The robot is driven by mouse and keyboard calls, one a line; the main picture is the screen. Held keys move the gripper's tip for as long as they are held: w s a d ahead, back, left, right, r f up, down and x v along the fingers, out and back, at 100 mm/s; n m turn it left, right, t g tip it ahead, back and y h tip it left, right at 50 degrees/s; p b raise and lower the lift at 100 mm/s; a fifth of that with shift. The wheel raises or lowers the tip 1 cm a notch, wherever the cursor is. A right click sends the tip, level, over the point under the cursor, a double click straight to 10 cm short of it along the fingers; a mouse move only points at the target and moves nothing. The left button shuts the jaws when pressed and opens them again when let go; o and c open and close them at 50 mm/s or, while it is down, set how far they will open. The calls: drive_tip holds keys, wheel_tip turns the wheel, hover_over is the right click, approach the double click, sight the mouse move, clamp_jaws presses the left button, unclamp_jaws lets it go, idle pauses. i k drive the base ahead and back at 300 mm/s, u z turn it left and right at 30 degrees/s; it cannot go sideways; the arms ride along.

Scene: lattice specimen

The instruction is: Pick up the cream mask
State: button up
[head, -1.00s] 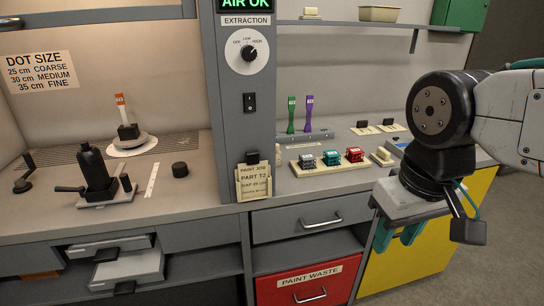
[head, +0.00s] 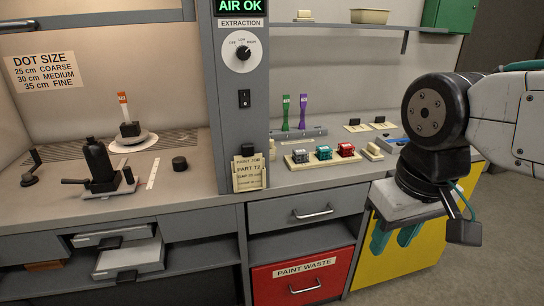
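No thing in view is clearly recognisable as the cream mask.
A grey post (head: 241,100) divides the counter from the booth with a black spray tool (head: 99,163). Small grey drawers (head: 128,259) stand out below the booth. A red bin (head: 302,273) sits low in the middle. Open floor lies at right.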

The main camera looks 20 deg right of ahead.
sight(273, 148)
drive_tip(key=k, duration=1.1)
drive_tip(key=z, duration=0.55)
drive_tip(key=i, duration=0.8)
drive_tip(key=z, duration=0.5)
drive_tip(key=i, duration=0.8)
drive_tip(key=u, duration=0.8)
drive_tip(key=i, duration=0.9)
drive_tip(key=u, duration=0.85)
